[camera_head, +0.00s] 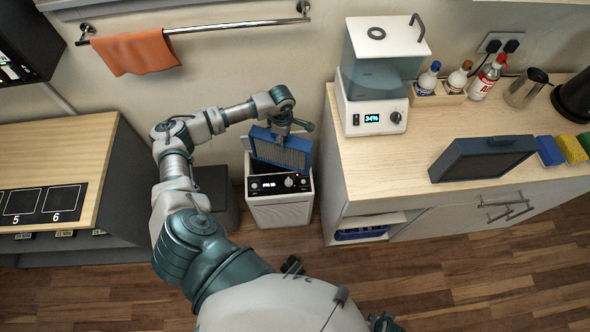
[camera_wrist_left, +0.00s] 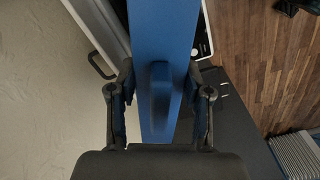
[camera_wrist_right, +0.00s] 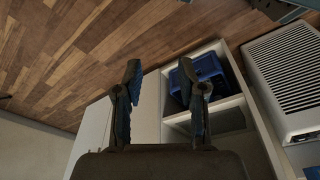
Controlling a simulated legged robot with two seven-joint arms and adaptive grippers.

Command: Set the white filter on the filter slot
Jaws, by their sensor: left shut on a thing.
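A blue-framed filter with a pale grey mesh (camera_head: 282,153) is tilted at the open top of the white floor unit (camera_head: 278,214). My left gripper (camera_head: 284,130) is shut on its blue handle, which shows between the fingers in the left wrist view (camera_wrist_left: 160,95). The filter covers much of the unit's dark opening (camera_head: 262,146), the apparent slot; I cannot tell whether its lower edge is inside. A second blue-grey framed filter with a dark face (camera_head: 484,158) stands on the right counter. My right gripper (camera_wrist_right: 168,85) is open and empty.
The right counter (camera_head: 390,179) holds a white dispenser (camera_head: 378,75), bottles and sponges. A dark box (camera_head: 216,190) stands left of the unit. A blue bin (camera_wrist_right: 200,80) sits in the counter's shelf. The wooden floor in front is clear.

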